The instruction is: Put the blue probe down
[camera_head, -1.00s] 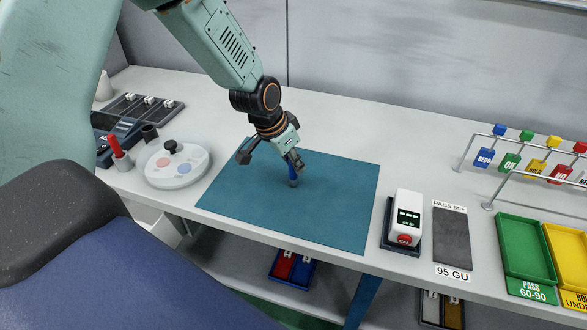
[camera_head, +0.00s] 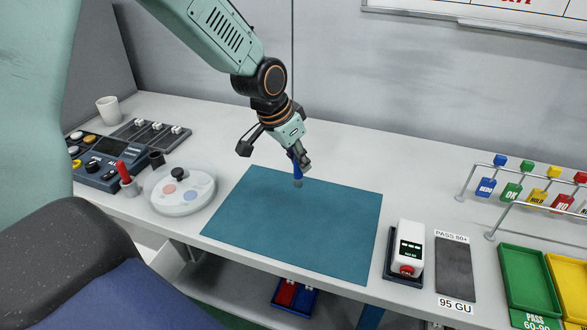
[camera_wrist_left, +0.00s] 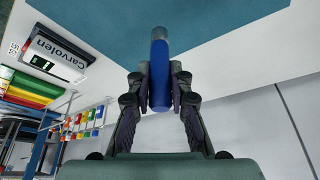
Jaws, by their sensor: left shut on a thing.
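The blue probe (camera_head: 297,170) is held upright in my left gripper (camera_head: 299,160), above the far part of the teal mat (camera_head: 300,226). Its grey tip points down; I cannot tell whether it touches the mat. In the left wrist view the blue probe (camera_wrist_left: 160,78) sits between the two fingers of the left gripper (camera_wrist_left: 160,88), which are shut on it. The teal mat (camera_wrist_left: 110,30) fills the top of that view. My right gripper is not in view.
Left of the mat are a round white dish (camera_head: 180,190), a red probe (camera_head: 123,172) in a small holder, and a control box (camera_head: 105,160). Right of it are a white meter (camera_head: 409,250), a dark pad (camera_head: 454,268), a green tray (camera_head: 527,280) and a rack of coloured tags (camera_head: 525,190). Most of the mat is bare.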

